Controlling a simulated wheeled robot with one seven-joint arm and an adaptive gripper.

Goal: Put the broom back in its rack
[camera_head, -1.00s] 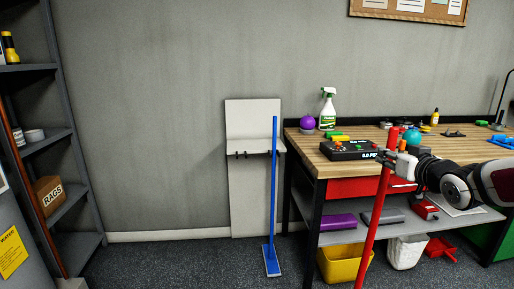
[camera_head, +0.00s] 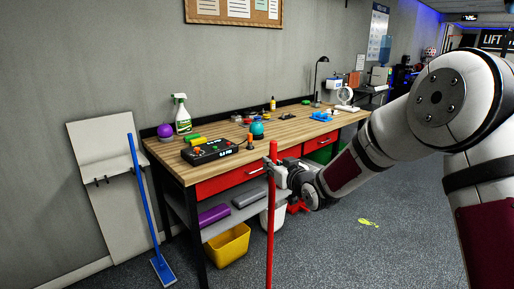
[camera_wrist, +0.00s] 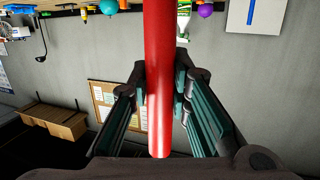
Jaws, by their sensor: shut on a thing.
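My gripper (camera_head: 276,171) is shut on the red handle of a broom (camera_head: 271,225). The handle is upright in the head view, in front of the workbench, and its lower end runs out of the picture. In the wrist view, the red handle (camera_wrist: 158,60) passes between the fingers of my gripper (camera_wrist: 160,88). The rack (camera_head: 95,143), a pale panel with small dark hooks, stands against the wall at the left. A blue broom (camera_head: 142,190) leans at its right side, its head on the floor. The red broom is apart from the rack, to its right.
Open carpet lies at the right.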

